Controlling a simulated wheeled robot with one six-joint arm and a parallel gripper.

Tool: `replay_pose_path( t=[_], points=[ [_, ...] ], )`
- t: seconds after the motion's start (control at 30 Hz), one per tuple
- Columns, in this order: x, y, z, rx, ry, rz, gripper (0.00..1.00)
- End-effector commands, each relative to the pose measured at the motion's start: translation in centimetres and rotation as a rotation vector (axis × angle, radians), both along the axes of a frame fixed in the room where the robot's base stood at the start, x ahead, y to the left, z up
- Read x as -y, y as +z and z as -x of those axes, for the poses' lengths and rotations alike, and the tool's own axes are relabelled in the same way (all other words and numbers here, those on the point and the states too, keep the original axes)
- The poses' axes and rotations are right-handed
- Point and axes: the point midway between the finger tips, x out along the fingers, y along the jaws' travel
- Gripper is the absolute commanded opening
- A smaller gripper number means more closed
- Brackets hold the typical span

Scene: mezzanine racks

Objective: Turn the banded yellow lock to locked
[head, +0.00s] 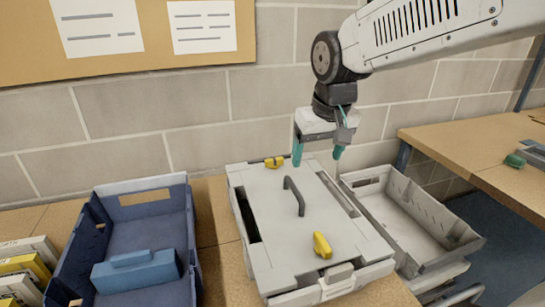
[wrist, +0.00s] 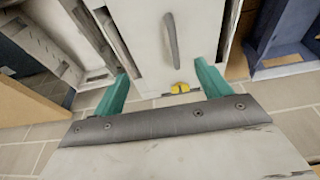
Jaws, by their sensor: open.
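A pale grey case (head: 262,205) with a dark handle (head: 293,196) stands on the wooden bench. It has two yellow locks. The far lock (head: 275,162) sits at the lid's back edge and seems to carry a darker mark across it; I cannot be sure this is a band. The near lock (head: 322,245) is plain-looking and lies at the front of the lid. My gripper (head: 318,154) is open and empty, above the back right of the case, apart from both locks.
A blue bin (head: 148,205) holding a blue block (head: 137,270) stands left of the case. A grey open bin (head: 415,220) stands right of it. A brick wall (head: 180,150) rises close behind. Another bench (head: 470,140) is at the right.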

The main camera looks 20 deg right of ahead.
Motion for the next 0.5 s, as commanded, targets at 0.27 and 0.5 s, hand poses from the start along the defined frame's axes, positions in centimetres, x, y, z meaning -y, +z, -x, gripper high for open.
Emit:
replay_pose_path(
  t=[0.27,0.5],
  points=[
    [-1.5,-3.7,-13.9,0.091,-0.001,-0.004,0.76],
    [-2.1,-5.9,-18.8,0.132,-0.001,-0.008,0.76]
  ],
)
